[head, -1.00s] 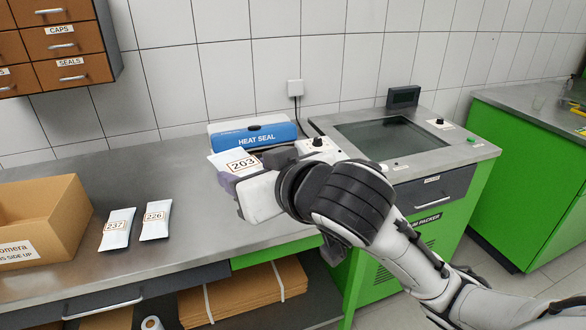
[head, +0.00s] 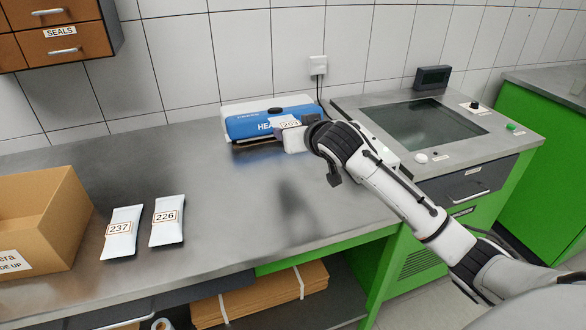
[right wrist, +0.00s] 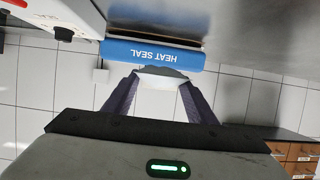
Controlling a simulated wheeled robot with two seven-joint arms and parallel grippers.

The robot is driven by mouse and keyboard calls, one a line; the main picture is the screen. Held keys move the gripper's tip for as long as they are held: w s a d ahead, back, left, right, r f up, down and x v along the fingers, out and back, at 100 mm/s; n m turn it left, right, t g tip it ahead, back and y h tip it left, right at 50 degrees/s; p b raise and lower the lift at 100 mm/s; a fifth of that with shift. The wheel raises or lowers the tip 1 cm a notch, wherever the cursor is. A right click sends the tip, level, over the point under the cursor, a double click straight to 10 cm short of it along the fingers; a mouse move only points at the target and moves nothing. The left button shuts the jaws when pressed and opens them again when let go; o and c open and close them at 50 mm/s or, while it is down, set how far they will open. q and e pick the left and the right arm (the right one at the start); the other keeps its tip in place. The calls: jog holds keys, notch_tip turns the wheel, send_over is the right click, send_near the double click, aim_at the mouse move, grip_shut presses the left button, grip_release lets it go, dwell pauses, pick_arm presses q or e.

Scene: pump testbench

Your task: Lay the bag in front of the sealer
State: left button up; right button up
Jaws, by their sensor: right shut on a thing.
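The bag (head: 288,122), white with a label reading 203, is held by my right gripper (head: 280,132) in front of the blue heat sealer (head: 245,126) at the back of the bench. It overlaps part of the sealer's lettering in the head view. In the right wrist view the bag (right wrist: 160,73) sits between the two dark fingers of my right gripper (right wrist: 158,88), close to the sealer's blue front (right wrist: 185,55). I cannot tell whether the bag touches the sealer or the bench. My left gripper is not in view.
Two white bags, 237 (head: 122,232) and 226 (head: 167,220), lie at the left beside an open cardboard box (head: 40,215). A vacuum packer with a dark lid (head: 425,122) stands right of the sealer. The middle bench top (head: 240,195) is clear.

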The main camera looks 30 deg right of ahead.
send_over(298, 172)
notch_tip(298, 172, down, 6)
jog(key=shift+w+d+f, duration=0.1)
jog(key=shift+w+f, duration=0.05)
jog(key=shift+f, duration=0.05)
jog(key=shift+f+b, duration=0.3)
jog(key=shift+f, duration=1.95)
jog(key=shift+s+f+b, duration=0.25)
jog(key=shift+f+b, duration=0.05)
jog(key=shift+f, duration=0.35)
jog(key=o, duration=1.2)
jog(key=shift+a+f, duration=0.25)
jog(key=shift+w+d+r+p, duration=0.1)
jog(key=shift+r+p, duration=0.3)
jog(key=shift+r, duration=0.3)
jog(key=v, duration=1.2)
jog(key=shift+d+r, duration=0.1)
jog(key=shift+r, duration=0.05)
